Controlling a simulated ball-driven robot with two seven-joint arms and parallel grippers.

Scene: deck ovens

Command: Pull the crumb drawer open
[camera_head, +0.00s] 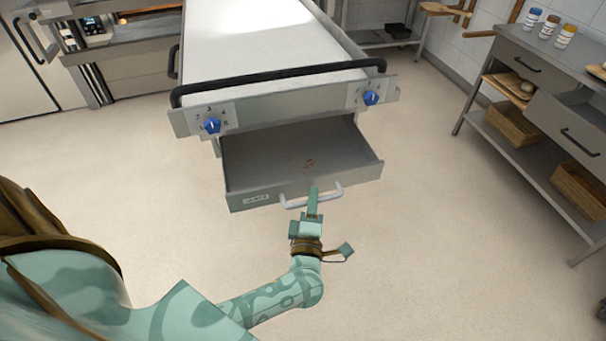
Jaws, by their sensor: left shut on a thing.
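The crumb drawer (262,155) sticks out open below the front panel of a machine with a pale flat top. Brown crumbs lie on its grey floor. Its light bar handle (291,203) is on the drawer front, beside a small label. My left gripper (314,192) is at the right part of this handle and is shut on it. The fingers cover a part of the handle. My right gripper does not show.
The machine (262,35) has a black rail (275,79) and two blue knobs above the drawer. A grey side table (550,65) with an open drawer, baskets and jars stands at the right. The floor around my left arm is clear.

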